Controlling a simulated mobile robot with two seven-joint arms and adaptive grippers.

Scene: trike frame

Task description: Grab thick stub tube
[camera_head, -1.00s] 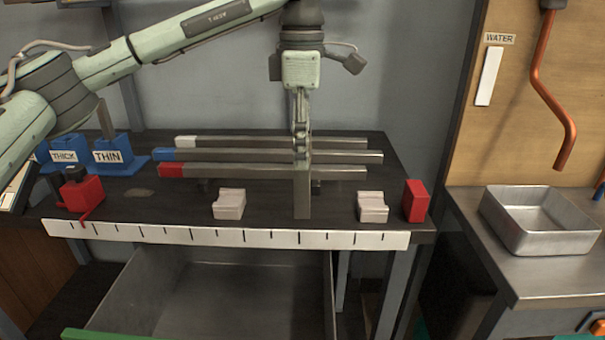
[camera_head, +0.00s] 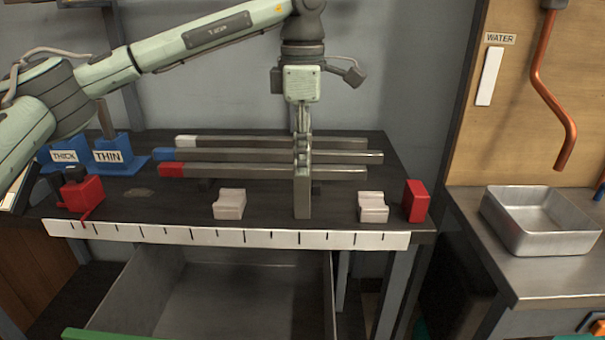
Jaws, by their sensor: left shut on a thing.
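The thick stub tube (camera_head: 302,195) is a short grey square metal piece, standing upright on the dark workbench between two pale notched blocks. My left gripper (camera_head: 302,163) comes straight down from above and is shut on its upper end. The fingers hide the tube's top. Whether its lower end touches the bench is hard to tell. My right gripper is not in view.
Three long tubes with white, blue (camera_head: 166,154) and red ends lie behind the stub. Pale blocks (camera_head: 229,205) (camera_head: 373,208), a red block (camera_head: 416,201) and a red clamp (camera_head: 81,192) stand around. An open drawer (camera_head: 240,300) lies below.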

